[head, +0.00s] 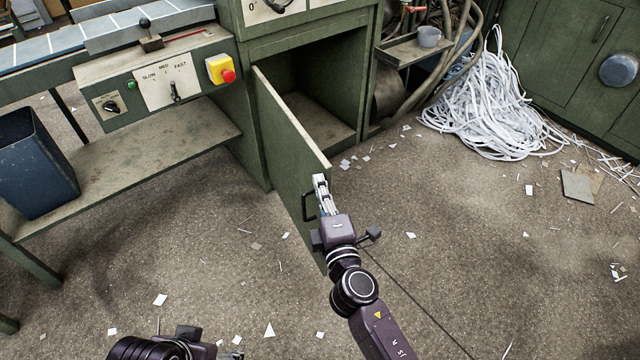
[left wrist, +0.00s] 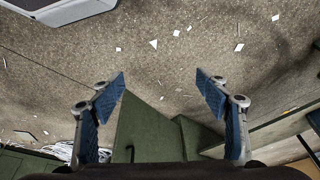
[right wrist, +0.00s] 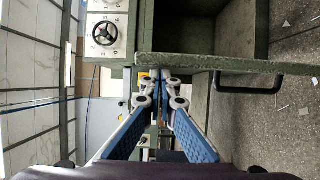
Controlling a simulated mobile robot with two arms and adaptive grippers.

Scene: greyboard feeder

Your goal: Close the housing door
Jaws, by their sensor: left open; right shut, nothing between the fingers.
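The green housing door (head: 285,150) stands open, hinged at the left side of the dark housing opening (head: 318,85) and swung out toward me. Its black handle (head: 308,205) is on the door near the free edge. In the right wrist view the door (right wrist: 210,63) is seen nearly edge-on, with the handle (right wrist: 250,84) below it. My right gripper (head: 320,182) is shut and empty, its tips close by the door's free upper corner; I cannot tell whether they touch. My left gripper (left wrist: 160,90) is open and empty; the door (left wrist: 150,135) shows beyond it.
A control panel with a red emergency button (head: 228,75) and a shelf (head: 130,165) with a dark blue bin (head: 35,160) are on the left. A heap of white strips (head: 495,115) lies at the right back. The floor around the door is clear except for paper scraps.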

